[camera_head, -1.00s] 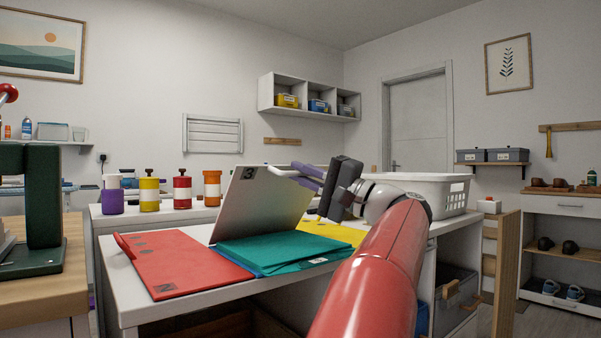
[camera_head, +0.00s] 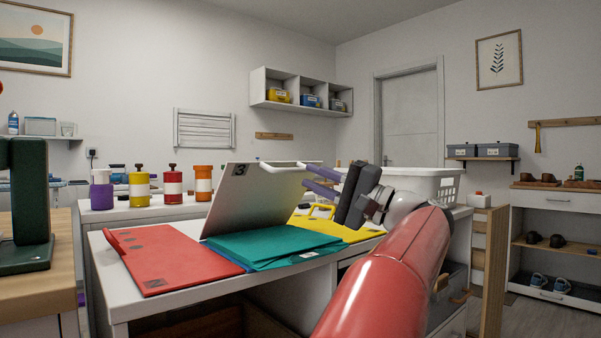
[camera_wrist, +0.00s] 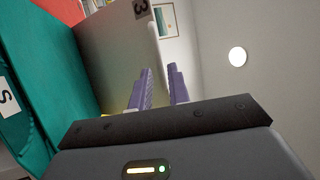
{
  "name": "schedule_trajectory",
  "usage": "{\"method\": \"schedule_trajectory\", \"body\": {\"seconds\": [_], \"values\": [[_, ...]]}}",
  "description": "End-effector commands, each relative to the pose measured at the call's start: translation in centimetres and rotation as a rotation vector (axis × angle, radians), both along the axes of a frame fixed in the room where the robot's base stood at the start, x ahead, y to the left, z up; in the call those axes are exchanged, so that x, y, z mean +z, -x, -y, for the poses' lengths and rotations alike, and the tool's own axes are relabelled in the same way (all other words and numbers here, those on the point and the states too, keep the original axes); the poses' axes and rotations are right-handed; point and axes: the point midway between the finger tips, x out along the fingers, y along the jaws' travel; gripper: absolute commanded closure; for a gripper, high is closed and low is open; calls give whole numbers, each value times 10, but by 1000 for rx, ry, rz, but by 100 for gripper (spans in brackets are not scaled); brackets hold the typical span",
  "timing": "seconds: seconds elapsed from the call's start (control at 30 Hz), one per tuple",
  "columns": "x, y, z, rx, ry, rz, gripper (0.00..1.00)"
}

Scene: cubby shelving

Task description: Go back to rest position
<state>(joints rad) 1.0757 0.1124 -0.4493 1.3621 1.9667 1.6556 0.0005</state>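My gripper (camera_head: 308,178) is at the right of the grey panel marked 3 (camera_head: 240,198), which stands tilted upright on the white desk. Its two purple fingers are apart, and nothing shows held between them. The fingertips are close to the right part of the panel's white handle (camera_head: 292,164); I cannot tell whether they touch it. In the wrist view, the purple fingers (camera_wrist: 160,70) show with a gap, and the grey panel (camera_wrist: 120,55) is to their left. Teal folders (camera_head: 270,247), a red folder (camera_head: 172,262) and a yellow folder (camera_head: 352,232) lie flat around the panel.
Several colored containers, including a red one (camera_head: 173,184), stand on the surface behind. A dark green frame-like object (camera_head: 30,215) is on the wooden top at left. Free air is above the desk.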

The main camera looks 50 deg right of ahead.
Motion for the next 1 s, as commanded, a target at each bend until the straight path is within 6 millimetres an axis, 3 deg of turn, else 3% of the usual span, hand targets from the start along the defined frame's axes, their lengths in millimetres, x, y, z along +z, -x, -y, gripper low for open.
{"method": "schedule_trajectory", "body": {"seconds": [0.23, 1.0], "values": [[-8, 22, 4, -1, 0, -1, 82], [-8, 22, 4, -1, 0, -1, 82]]}}
